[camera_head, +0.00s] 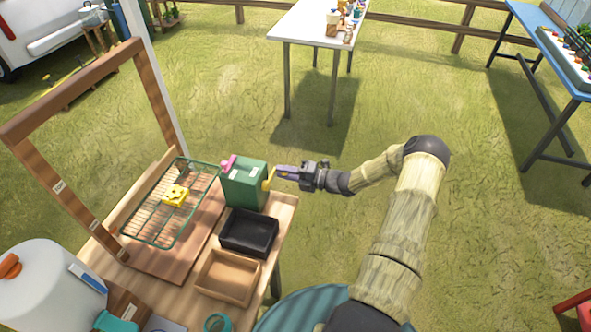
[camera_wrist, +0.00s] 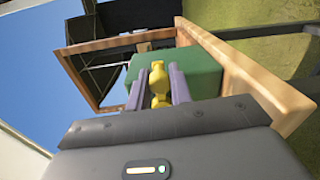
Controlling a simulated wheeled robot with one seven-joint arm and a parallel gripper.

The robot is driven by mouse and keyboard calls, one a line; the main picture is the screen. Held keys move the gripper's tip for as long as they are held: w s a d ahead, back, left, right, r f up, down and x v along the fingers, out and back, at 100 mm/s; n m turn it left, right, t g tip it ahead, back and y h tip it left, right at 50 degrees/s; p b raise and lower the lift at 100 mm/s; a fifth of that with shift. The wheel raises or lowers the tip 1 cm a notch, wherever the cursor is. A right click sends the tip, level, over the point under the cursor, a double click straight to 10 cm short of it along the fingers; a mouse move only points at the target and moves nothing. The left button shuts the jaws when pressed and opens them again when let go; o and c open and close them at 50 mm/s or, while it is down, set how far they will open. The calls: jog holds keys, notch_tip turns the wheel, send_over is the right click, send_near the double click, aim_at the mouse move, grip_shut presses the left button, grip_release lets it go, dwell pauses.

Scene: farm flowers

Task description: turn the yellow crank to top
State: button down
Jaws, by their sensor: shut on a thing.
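The yellow crank (camera_head: 267,181) sits on the right side of a green box (camera_head: 243,186) on the wooden table. My gripper (camera_head: 279,172) reaches it from the right, and its fingers are shut on the crank. In the wrist view the crank (camera_wrist: 158,84) lies between the two purple fingers of my gripper (camera_wrist: 160,85), with the green box (camera_wrist: 203,66) behind it. The exact angle of the crank is hard to tell because the fingers cover part of it. A pink handle (camera_head: 229,163) shows on the box's left side.
A black tray (camera_head: 248,245) and a tan tray (camera_head: 228,293) stand in front of the green box. A green wire rack (camera_head: 152,212) with a yellow piece (camera_head: 175,195) lies to its left. A wooden frame (camera_head: 75,92) rises at the left. Grass right of the box is open.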

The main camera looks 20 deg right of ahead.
jog(key=shift+d+f, duration=0.1)
jog(key=shift+f, duration=0.1)
dwell(0.3)
jog(key=c, duration=1.3)
grip_release()
jog(key=shift+o, duration=0.2)
jog(key=b+v, duration=0.3)
jog(key=v, duration=1.4)
jog(key=shift+r+b, duration=0.15)
jog(key=shift+b, duration=0.15)
jog(key=shift+s+d, duration=0.1)
